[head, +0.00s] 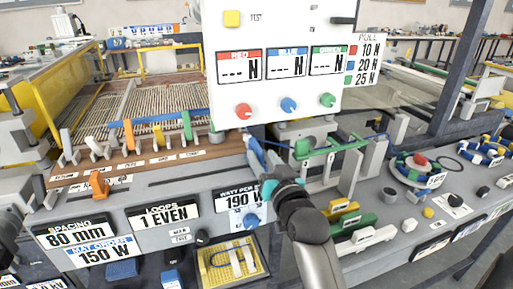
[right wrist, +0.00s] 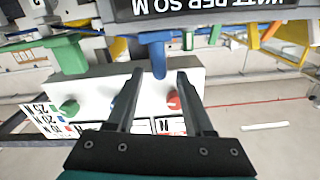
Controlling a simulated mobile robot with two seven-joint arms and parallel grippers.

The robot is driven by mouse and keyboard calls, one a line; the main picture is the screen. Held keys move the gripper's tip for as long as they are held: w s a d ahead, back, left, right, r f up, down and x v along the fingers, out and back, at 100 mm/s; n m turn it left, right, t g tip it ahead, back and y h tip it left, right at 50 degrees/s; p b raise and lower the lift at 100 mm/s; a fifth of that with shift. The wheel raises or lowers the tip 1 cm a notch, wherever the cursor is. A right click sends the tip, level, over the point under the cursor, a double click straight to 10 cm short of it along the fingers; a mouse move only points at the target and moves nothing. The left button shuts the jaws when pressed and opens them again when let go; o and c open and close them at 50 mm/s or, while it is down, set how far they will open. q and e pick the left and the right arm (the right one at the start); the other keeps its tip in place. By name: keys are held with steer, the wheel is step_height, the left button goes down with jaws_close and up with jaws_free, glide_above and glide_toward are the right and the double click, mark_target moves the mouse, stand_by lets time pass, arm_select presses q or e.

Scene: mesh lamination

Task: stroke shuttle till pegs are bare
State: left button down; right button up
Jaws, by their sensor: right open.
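My right gripper (head: 262,160) reaches up over the front of the bench. In the right wrist view its fingers (right wrist: 158,75) are open, with the lower end of a blue handle (right wrist: 152,50) between the tips; I cannot tell whether they touch. The blue handle (head: 254,150) is partly hidden by the gripper in the head view. A row of upright pegs stands on the brown rail (head: 150,165), with orange (head: 128,134), yellow (head: 158,136) and green (head: 187,125) pieces. I cannot tell which part is the shuttle. My left gripper is not seen.
A white panel (head: 285,25) with red, blue and green knobs stands behind the gripper. The ribbed mat bed (head: 150,98) is at the back left. A yellow tray (head: 232,262) sits below.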

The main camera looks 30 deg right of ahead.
mark_target(259, 150)
steer(key=shift+x, duration=2.65)
steer(key=shift+c, duration=0.4)
jaws_close()
